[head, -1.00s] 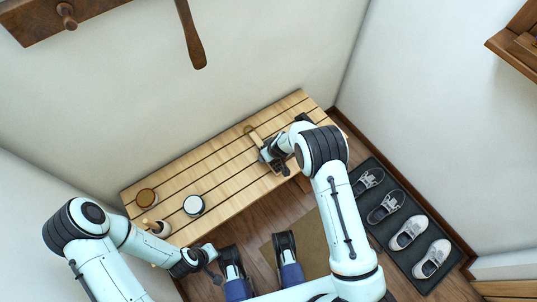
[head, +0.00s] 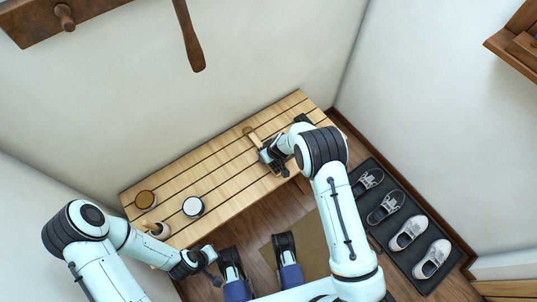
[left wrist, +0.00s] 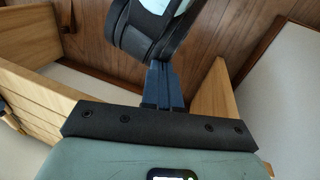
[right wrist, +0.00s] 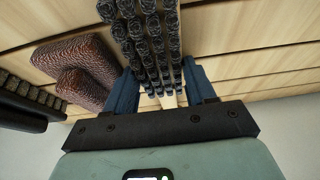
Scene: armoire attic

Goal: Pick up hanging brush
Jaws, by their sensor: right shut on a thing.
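A brush with rows of dark bristle tufts (right wrist: 152,35) is between the two blue fingers of my right gripper (right wrist: 162,88) in the right wrist view. In the head view, my right gripper (head: 268,156) is low over the slatted wooden bench (head: 232,165). A pale wooden handle-like piece (head: 254,136) shows just beyond it; my gripper and arm hide the rest. My left gripper (head: 208,255) is empty near the bench's front left. Its fingers are together in the left wrist view (left wrist: 162,85).
Several round tins and pots, including a white-topped one (head: 193,206), stand on the bench's left end. A brown textured piece (right wrist: 85,68) lies beside the brush. Shoes sit on a dark mat (head: 445,235) at right. A brown paddle-shaped thing (head: 190,40) hangs on the wall.

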